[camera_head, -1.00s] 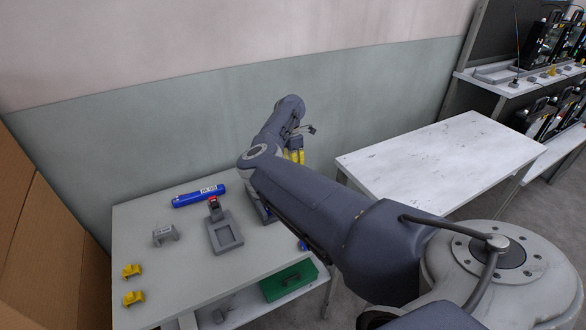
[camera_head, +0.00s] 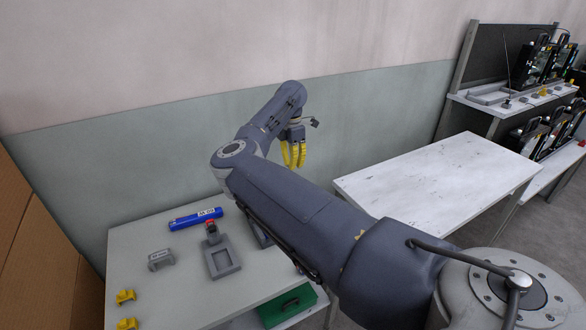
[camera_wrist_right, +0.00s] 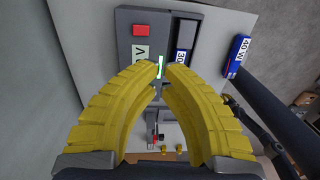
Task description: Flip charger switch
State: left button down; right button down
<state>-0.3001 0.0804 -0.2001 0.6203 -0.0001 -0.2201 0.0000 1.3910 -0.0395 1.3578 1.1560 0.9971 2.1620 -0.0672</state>
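In the right wrist view the charger is a dark grey box (camera_wrist_right: 127,55) with a red square part (camera_wrist_right: 140,30), a pale label ending in V, a lit green strip (camera_wrist_right: 160,66) and a bay holding a blue piece (camera_wrist_right: 181,58). I cannot tell which part is the switch. My right gripper (camera_wrist_right: 166,69) has yellow fingers with tips close together, over the green strip. I cannot tell whether they touch it. Nothing shows held. In the head view the right gripper (camera_head: 293,153) hangs beyond my forearm, which hides most of the charger. My left gripper is not in view.
A green box (camera_head: 287,306) sits below. A blue 40 W piece (camera_wrist_right: 237,52) lies right of the charger. A white table (camera_head: 430,180) is bare.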

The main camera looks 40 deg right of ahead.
jog(key=c, duration=2.2)
grip_release()
jog(key=shift+s+a+f, duration=0.1)
jog(key=shift+s+f, duration=0.2)
jog(key=shift+f, duration=0.25)
jog(key=t, duration=0.1)
jog(key=r+t, duration=0.1)
jog(key=w+r+t, duration=0.1)
jog(key=shift+w+d+r+h, duration=0.1)
jog(key=shift+d+r+h, duration=0.05)
jog(key=shift+d+h, duration=0.2)
jog(key=f, duration=0.4)
jog(key=w+f, duration=0.1)
jog(key=f, duration=0.4)
jog(key=w+f, duration=0.1)
jog(key=f, duration=0.3)
jog(key=shift+w+d+f, duration=0.15)
jog(key=shift+d+f, duration=0.1)
jog(key=shift+f, duration=0.15)
